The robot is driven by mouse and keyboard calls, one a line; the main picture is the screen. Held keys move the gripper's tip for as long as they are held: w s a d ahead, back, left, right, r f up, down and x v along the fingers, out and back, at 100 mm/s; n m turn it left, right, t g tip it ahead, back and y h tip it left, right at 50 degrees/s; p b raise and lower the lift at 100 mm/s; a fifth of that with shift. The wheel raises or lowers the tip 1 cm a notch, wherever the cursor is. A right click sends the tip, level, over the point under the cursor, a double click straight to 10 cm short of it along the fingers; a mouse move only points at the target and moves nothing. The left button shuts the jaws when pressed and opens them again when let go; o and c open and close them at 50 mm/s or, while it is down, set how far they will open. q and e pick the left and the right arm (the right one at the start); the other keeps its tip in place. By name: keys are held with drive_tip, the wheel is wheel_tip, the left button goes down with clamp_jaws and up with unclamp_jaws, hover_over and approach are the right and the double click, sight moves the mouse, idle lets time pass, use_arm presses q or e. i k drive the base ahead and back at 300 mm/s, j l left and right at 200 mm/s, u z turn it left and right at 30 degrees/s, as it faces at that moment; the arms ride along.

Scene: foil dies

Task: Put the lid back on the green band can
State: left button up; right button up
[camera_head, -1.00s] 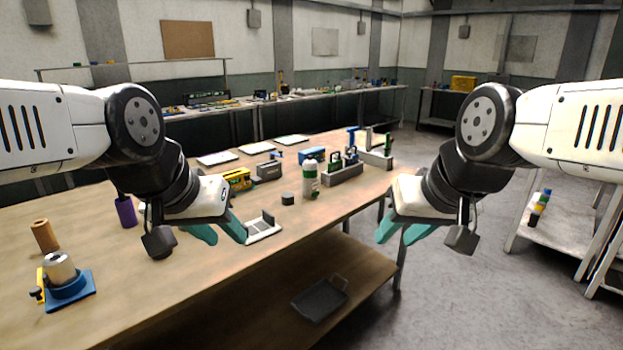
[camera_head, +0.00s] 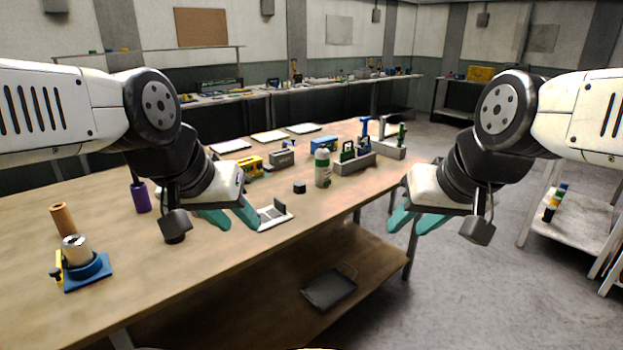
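A white can with green bands (camera_head: 322,168) stands upright on the wooden table (camera_head: 190,265), right of centre. A small dark round piece (camera_head: 299,187) lies on the table just left of the can; it may be the lid, but I cannot tell for sure. My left gripper (camera_head: 240,225) hangs over the table, left of and nearer than both, with its teal fingers apart and nothing between them. My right gripper (camera_head: 406,230) is off the table's right edge, over the floor, also open and empty.
A grey tool caddy (camera_head: 354,164) stands right behind the can. A yellow item (camera_head: 250,166) and a white-and-grey holder (camera_head: 275,217) lie left of it. A purple cylinder (camera_head: 140,197) and a blue stand (camera_head: 88,272) are at far left. The near table middle is clear.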

sight(323, 171)
drive_tip(key=i+l+u, duration=0.35)
drive_tip(key=i, duration=0.25)
drive_tip(key=i+l+u, duration=0.35)
drive_tip(key=i+l, duration=0.15)
drive_tip(key=l, duration=0.15)
drive_tip(key=i+l+u, duration=0.35)
drive_tip(key=l, duration=0.35)
drive_tip(key=i, duration=0.1)
